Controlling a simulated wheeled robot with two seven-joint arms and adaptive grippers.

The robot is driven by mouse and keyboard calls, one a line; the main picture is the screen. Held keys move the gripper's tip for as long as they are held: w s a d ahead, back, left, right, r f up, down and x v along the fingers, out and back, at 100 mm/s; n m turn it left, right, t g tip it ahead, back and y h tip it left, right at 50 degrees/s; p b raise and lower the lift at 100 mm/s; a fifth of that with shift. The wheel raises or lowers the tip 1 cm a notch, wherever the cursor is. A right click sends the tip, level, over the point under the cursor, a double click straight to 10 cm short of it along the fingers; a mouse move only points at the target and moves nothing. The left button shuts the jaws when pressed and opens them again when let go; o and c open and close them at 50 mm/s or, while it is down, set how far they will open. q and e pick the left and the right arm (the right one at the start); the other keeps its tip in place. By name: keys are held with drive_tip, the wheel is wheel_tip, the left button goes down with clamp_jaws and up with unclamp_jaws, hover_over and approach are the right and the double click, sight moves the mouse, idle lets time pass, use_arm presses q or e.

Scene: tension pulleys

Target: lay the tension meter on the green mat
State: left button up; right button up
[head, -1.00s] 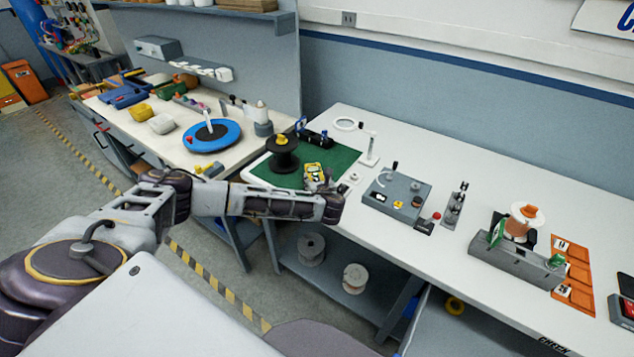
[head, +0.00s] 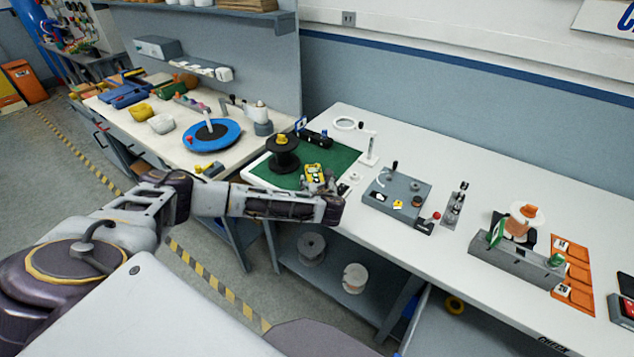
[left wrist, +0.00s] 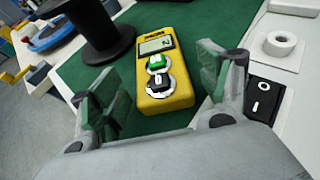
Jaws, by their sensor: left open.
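The yellow tension meter (head: 313,169) lies face up on the green mat (head: 345,160). In the left wrist view the meter (left wrist: 181,92) shows a grey display with an N and a green and a black button below it. My left gripper (left wrist: 158,88) is open, with one green-padded finger on each side of the meter and visible gaps between. In the head view my left gripper (head: 322,184) is small and partly hidden behind my own forearm. My right gripper is not in view.
A black spool (head: 283,158) stands on the mat to the left of the meter. A grey box (head: 397,190) stands further right on the white bench.

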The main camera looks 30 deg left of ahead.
use_arm(q)
drive_tip(key=shift+b+v, duration=0.35)
drive_tip(key=shift+v, duration=5.55)
drive_tip(key=shift+a, duration=0.1)
